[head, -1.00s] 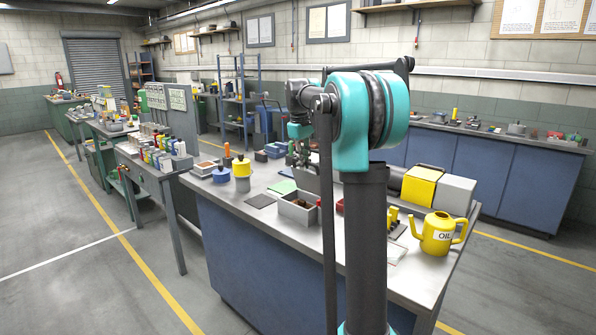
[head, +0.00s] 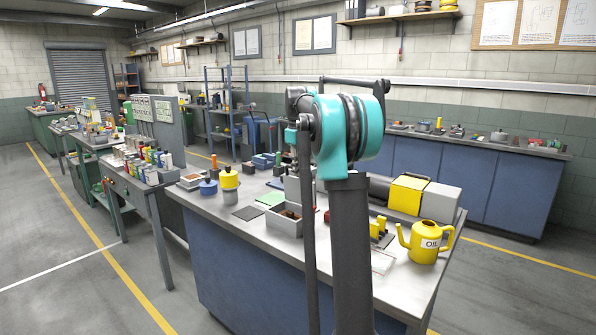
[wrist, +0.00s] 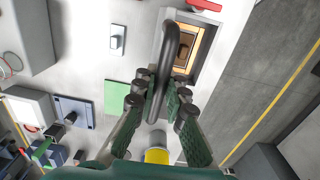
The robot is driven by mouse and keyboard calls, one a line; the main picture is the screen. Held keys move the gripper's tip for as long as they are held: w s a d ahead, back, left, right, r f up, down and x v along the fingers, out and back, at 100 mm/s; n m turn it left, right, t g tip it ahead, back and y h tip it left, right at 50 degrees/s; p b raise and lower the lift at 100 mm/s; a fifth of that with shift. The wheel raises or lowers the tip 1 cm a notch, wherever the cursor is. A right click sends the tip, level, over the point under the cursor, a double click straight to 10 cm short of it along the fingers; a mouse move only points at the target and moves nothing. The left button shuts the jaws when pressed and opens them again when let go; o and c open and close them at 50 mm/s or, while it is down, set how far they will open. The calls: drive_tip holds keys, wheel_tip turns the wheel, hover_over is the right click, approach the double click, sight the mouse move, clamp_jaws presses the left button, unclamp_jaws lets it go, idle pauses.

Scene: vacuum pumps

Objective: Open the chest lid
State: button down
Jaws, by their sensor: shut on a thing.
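My gripper (wrist: 155,105) is shut on a dark grey curved bar (wrist: 165,62) that looks like a handle and stands between its fingers in the wrist view. What the bar belongs to is unclear. Beyond it lies an open grey box (wrist: 208,25) with brown and orange contents. In the head view the same box (head: 284,226) sits on the workbench (head: 250,230) behind my arm. I cannot make out for certain which thing is the chest or where its lid is. In the head view my arm hides most of the gripper.
Open floor (head: 75,215) lies to the left.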

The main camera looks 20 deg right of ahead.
drive_tip(key=c, duration=1.6)
unclamp_jaws()
drive_tip(key=shift+o, duration=0.2)
drive_tip(key=shift+r, duration=0.1)
wheel_tip(320, 180, up, 12)
drive_tip(key=shift+a, duration=0.15)
drive_tip(key=shift+s, duration=0.2)
